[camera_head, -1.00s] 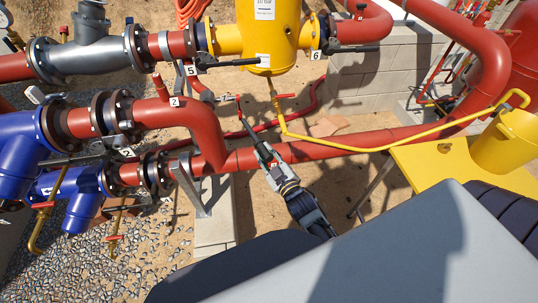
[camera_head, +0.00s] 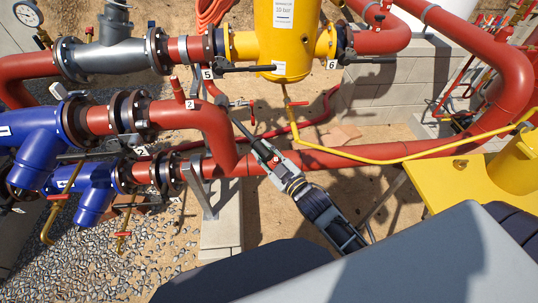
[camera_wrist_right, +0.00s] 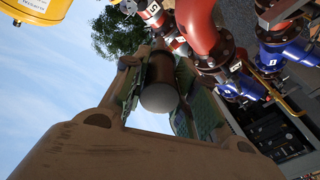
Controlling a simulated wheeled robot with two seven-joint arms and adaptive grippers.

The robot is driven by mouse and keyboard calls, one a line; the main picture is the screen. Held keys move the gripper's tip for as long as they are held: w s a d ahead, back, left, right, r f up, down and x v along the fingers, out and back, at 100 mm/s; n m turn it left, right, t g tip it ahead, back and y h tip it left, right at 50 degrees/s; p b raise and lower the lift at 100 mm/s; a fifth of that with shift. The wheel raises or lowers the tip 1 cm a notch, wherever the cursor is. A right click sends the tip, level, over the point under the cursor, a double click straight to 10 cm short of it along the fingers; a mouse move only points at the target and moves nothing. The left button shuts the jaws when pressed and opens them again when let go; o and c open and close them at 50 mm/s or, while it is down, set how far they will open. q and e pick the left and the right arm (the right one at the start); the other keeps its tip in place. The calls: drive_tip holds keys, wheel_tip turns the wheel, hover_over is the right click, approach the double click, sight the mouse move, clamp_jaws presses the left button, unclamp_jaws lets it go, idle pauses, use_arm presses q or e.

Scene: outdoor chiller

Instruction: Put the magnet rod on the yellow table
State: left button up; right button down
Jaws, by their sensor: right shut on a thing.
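My right gripper (camera_head: 266,154) is in the middle of the head view, in front of the long red pipe. It is shut on the magnet rod (camera_head: 243,130), a thin dark rod that points up and left from the fingers. In the right wrist view, the rod (camera_wrist_right: 160,85) shows as a dark cylinder with a grey end between the two fingers. The yellow table (camera_head: 440,187) is at the right of the head view, to the right of the gripper and apart from it. My left gripper is not in view.
A yellow container (camera_head: 515,165) stands on the right part of the table. A thin yellow pipe (camera_head: 400,159) passes behind the table's far edge. Red pipes (camera_head: 330,160), blue fittings (camera_head: 90,195) and a yellow vessel (camera_head: 283,45) crowd the left and back. The table's left part looks mostly free.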

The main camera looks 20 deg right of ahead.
drive_tip(key=a+r+n+g+y, duration=0.3)
drive_tip(key=a+r+y, duration=0.3)
drive_tip(key=r, duration=0.6)
drive_tip(key=shift+s+a+r+n, duration=0.35)
drive_tip(key=shift+a+n, duration=0.45)
drive_tip(key=shift+a, duration=0.6)
